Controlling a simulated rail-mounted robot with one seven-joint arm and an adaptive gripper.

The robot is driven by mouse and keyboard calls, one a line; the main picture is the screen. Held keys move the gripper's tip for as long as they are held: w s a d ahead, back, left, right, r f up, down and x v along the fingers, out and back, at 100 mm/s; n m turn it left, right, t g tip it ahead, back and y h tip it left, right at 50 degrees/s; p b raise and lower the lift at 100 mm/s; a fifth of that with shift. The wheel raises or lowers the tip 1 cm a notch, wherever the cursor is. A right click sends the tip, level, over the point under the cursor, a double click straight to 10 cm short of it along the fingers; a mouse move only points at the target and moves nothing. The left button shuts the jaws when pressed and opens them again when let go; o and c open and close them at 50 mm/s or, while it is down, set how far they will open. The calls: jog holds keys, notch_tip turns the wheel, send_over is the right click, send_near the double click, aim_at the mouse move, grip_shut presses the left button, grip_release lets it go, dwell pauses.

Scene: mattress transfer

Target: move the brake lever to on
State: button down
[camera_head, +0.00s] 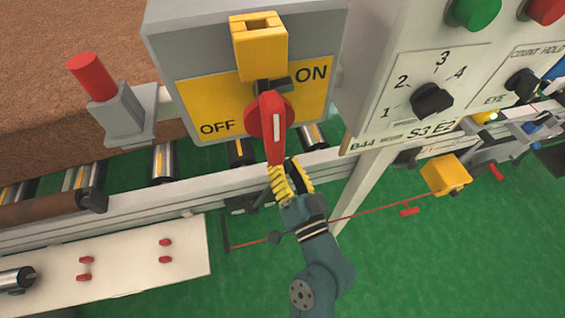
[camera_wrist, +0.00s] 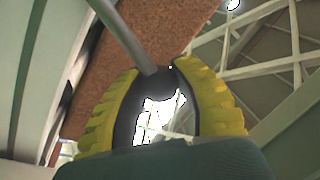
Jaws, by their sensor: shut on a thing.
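A grey control box carries a yellow plate (camera_head: 215,107) marked OFF at left and ON at right. Its red handle (camera_head: 275,143) points down, its tip close to my gripper (camera_head: 287,168) in the head view. A yellow block (camera_head: 259,48) sits above the handle. My gripper, with yellow ribbed fingers, also shows in the wrist view (camera_wrist: 165,70). There the fingers are shut on the end of a slim grey rod (camera_wrist: 123,36); no red shows between them. I cannot tell whether this rod is the brake lever. The fingers partly hide the grip.
A conveyor rail (camera_head: 130,205) with rollers runs below the box, beside a brown block (camera_head: 45,110). A panel with a dial (camera_head: 432,100) stands at right. A red cord (camera_head: 370,210) runs to a yellow box (camera_head: 446,174). A white plate (camera_head: 130,262) lies lower left. Green floor is open at lower right.

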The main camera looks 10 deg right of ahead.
jog(key=shift+d+r, duration=0.1)
jog(key=shift+d, duration=0.05)
jog(key=c, duration=0.7)
grip_release()
jog(key=shift+d, duration=0.15)
jog(key=v, duration=1.2)
